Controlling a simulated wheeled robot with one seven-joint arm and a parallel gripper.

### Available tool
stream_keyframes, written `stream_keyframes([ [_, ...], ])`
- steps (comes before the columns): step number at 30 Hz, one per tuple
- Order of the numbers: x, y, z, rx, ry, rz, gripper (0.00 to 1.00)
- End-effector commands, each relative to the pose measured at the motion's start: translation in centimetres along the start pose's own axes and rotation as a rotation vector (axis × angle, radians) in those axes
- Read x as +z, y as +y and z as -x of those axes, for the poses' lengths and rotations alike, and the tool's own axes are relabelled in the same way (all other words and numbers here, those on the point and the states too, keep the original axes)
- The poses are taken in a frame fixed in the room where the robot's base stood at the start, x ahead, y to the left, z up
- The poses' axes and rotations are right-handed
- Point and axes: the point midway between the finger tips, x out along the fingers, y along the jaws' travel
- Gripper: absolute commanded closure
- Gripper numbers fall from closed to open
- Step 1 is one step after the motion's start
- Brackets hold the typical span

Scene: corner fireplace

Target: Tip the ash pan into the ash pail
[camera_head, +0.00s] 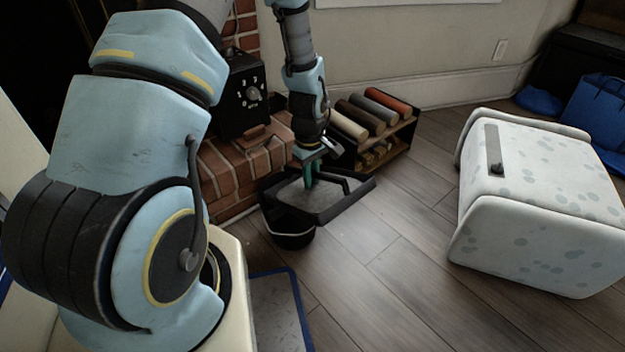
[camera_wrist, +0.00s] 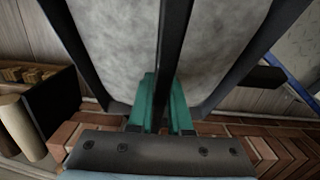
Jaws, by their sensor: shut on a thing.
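The ash pan (camera_head: 350,201) is a black rectangular tray with a layer of grey ash (camera_head: 287,194) in it. My gripper (camera_head: 309,178) has green fingers and is shut on the pan's dark handle bar, which runs between the fingers in the wrist view (camera_wrist: 162,95). The pan looks about level and hangs above the floor. The ash pail (camera_head: 290,240) is a round black vessel on the floor, under the pan's near left part. The pan hides much of its opening, and I cannot tell whether the two touch.
A brick hearth (camera_head: 218,178) lies behind and left, with a black dial box (camera_head: 243,95) on it. A log rack (camera_head: 401,140) stands behind the pan. A blue-edged grey mat (camera_head: 275,310) lies in front. A spotted white pouf (camera_head: 540,205) is at right. Floor between is clear.

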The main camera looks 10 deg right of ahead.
Motion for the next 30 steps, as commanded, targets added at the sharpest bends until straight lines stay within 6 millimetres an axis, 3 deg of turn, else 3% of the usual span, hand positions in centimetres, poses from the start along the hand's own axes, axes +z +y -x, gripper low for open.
stream_keyframes([
  [17, -2.5, 0.0, 2.6, 0.004, -0.319, 0.007, 1.00],
  [30, -5.9, 0.0, 3.6, 0.004, -0.681, 0.002, 1.00],
])
